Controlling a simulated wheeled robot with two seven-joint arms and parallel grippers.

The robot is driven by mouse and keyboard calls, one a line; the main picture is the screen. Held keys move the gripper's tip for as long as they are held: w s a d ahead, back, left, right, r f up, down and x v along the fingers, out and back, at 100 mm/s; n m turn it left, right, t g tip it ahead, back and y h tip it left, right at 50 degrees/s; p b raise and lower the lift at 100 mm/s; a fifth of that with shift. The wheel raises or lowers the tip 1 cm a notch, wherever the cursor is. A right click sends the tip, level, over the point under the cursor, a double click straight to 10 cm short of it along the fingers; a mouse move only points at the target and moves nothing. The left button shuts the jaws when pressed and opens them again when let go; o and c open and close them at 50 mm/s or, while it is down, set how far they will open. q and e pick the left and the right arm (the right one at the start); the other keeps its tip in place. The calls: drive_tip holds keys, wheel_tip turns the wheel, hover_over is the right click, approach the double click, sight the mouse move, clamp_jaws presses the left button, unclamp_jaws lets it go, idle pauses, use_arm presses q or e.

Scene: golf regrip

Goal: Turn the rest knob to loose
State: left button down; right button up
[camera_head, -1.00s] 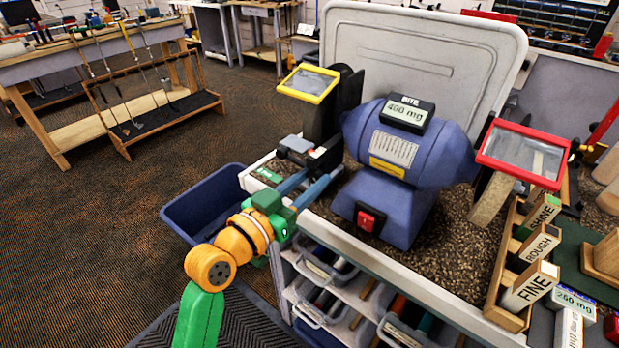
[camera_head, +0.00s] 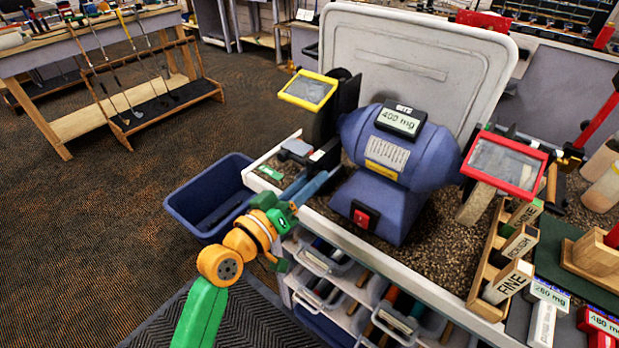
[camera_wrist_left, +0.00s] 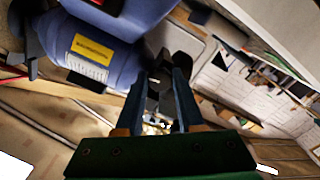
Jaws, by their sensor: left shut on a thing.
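The blue bench grinder (camera_head: 390,165) stands on the gritty bench top. It also shows in the left wrist view (camera_wrist_left: 100,55). My left gripper (camera_head: 318,178) reaches in from the left, its fingers at the tool rest area by the grinder's left wheel guard (camera_head: 330,115). In the left wrist view the two fingers (camera_wrist_left: 162,85) are closed on a small dark part between their tips, apparently the rest knob (camera_wrist_left: 154,84). The fingers hide the knob in the head view, and I cannot read its turn position. My right gripper is not in view.
A blue bin (camera_head: 205,195) stands on the floor left of the bench. A wooden holder (camera_head: 490,255) with labelled blocks is at the right. Yellow (camera_head: 308,90) and red (camera_head: 505,160) framed shields flank the grinder. Drawers of tools sit below.

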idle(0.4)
use_arm(q)
drive_tip(key=c, duration=0.5)
unclamp_jaws()
drive_tip(key=shift+c, duration=0.2)
drive_tip(key=shift+a, duration=0.1)
drive_tip(key=b+v, duration=0.1)
drive_tip(key=v, duration=0.6)
